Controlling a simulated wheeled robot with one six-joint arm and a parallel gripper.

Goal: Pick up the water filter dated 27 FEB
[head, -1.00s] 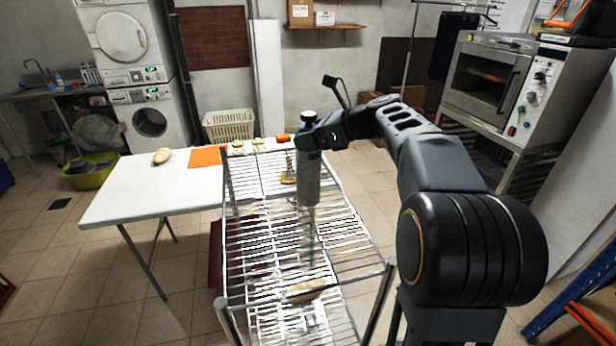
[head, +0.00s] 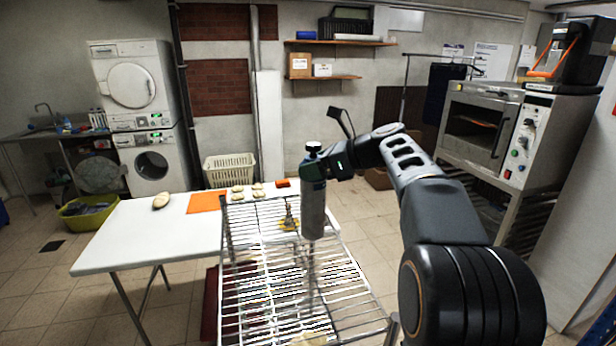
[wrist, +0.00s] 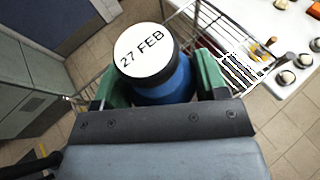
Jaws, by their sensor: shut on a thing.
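My gripper (head: 314,168) is shut on the filter's upper part. In the wrist view the green fingers of my gripper (wrist: 158,84) sit on both sides of the blue body. The filter appears in front of and over the wire rack; whether its bottom touches anything is hard to tell.
The wire rack (head: 262,262) stands below and around the filter. A white table (head: 135,235) with rolls and an orange mat (head: 206,202) is to its left. A cream basket (head: 229,170) is behind. An oven (head: 482,130) stands at right.

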